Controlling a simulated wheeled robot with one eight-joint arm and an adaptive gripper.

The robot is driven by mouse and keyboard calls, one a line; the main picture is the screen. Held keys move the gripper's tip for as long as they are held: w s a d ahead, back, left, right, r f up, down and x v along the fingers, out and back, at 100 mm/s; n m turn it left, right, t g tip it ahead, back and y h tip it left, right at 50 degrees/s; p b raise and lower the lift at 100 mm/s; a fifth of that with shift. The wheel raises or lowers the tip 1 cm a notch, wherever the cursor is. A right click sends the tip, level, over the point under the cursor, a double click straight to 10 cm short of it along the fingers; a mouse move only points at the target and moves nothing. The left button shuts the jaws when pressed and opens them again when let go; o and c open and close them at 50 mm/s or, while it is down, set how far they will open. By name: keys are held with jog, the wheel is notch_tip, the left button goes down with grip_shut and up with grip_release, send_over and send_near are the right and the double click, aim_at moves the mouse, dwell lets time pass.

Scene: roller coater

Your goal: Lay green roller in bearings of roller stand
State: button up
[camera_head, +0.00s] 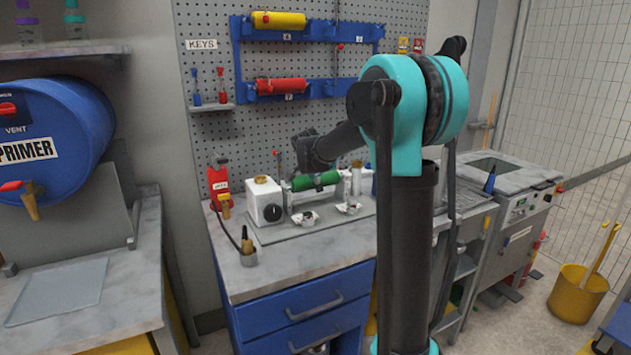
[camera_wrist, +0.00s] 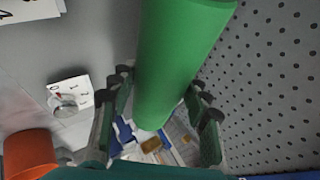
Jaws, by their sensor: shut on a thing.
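The green roller (camera_head: 316,181) lies roughly level in the head view, at the roller stand on the bench. In the wrist view the green roller (camera_wrist: 180,60) runs between the fingers of my gripper (camera_wrist: 162,92), which is shut on it. In the head view my gripper (camera_head: 308,155) is small and dark, just above the roller. The roller stand has a white block with a black knob (camera_head: 264,201) left of the roller and a pale upright (camera_head: 356,178) to its right. I cannot tell whether the roller's ends touch the bearings.
A yellow roller (camera_head: 278,21) and a red roller (camera_head: 281,86) hang on the blue wall rack. The bench's front left is mostly clear.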

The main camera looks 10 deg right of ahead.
jog(key=shift+f, duration=0.2)
jog(key=o, duration=1.2)
jog(key=shift+c, duration=0.2)
